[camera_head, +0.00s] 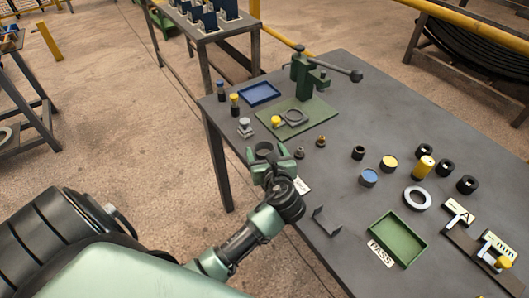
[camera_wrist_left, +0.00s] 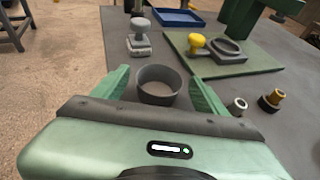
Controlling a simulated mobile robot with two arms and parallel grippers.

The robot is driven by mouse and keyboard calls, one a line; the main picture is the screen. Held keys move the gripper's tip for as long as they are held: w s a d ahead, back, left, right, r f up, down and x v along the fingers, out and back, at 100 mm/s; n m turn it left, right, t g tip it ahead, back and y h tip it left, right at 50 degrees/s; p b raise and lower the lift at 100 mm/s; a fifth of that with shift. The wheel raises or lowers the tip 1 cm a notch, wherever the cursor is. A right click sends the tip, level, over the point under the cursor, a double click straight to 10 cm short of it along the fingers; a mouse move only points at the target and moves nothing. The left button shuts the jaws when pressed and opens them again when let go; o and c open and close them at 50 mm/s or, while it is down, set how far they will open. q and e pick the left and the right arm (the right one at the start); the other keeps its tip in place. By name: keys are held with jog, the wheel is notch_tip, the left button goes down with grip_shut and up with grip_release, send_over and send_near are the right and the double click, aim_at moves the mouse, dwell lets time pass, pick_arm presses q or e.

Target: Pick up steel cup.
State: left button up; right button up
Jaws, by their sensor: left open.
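The steel cup (camera_wrist_left: 158,92) is a dark grey, round, open-topped cup standing upright near the table's edge. In the left wrist view it sits between the two green fingers of my left gripper (camera_wrist_left: 160,92), with a gap showing on each side. In the head view the steel cup (camera_head: 264,146) shows at the fingers of my left gripper (camera_head: 265,155), partly hidden by them. My left gripper is open. My right gripper is not in view.
A grey-knobbed stamp (camera_head: 245,127) stands beyond the cup, beside a green mat (camera_head: 315,112) with a yellow-knobbed ring tool (camera_head: 291,117). A green tray (camera_head: 397,240) lies nearer the front. The table (camera_head: 340,180) has clear room mid-surface.

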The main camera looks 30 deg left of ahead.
pick_arm(q)
jog(key=c, duration=1.4)
